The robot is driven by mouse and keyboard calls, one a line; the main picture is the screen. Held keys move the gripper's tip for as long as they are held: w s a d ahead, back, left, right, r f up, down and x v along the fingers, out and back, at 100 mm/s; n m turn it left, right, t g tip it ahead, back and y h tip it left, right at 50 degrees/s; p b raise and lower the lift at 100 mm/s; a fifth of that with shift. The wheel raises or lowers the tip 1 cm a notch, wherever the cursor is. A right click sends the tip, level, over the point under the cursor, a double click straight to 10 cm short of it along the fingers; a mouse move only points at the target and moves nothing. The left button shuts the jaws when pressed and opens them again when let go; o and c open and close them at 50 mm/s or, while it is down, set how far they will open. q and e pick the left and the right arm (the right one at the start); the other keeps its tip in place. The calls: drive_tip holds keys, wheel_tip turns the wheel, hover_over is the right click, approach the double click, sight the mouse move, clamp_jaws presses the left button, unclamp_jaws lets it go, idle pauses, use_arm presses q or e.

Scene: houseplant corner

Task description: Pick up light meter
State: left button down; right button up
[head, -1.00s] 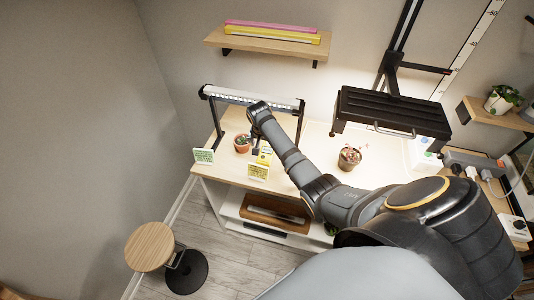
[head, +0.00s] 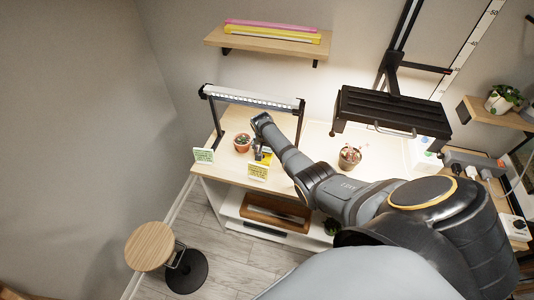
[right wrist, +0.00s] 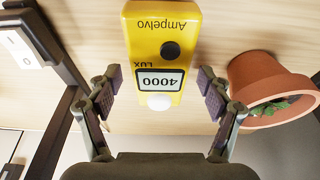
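The light meter (right wrist: 158,45) is yellow, with a display reading 4000 and a white dome, and lies on the wooden table. In the right wrist view my right gripper (right wrist: 160,93) is open, its two fingers on either side of the meter's dome end with gaps on both sides. In the head view the right gripper (head: 262,153) reaches down to the table beside a potted plant, and the yellow meter (head: 266,153) is partly hidden by it. My left gripper does not show.
A terracotta pot (right wrist: 270,88) stands close to the right finger in the wrist view. The lamp frame (head: 252,97) spans the table behind the arm. Small cards (head: 258,171) stand at the front edge. A second potted plant (head: 349,158) is to the right.

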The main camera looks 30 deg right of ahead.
drive_tip(key=c, duration=1.2)
drive_tip(key=shift+r, duration=0.15)
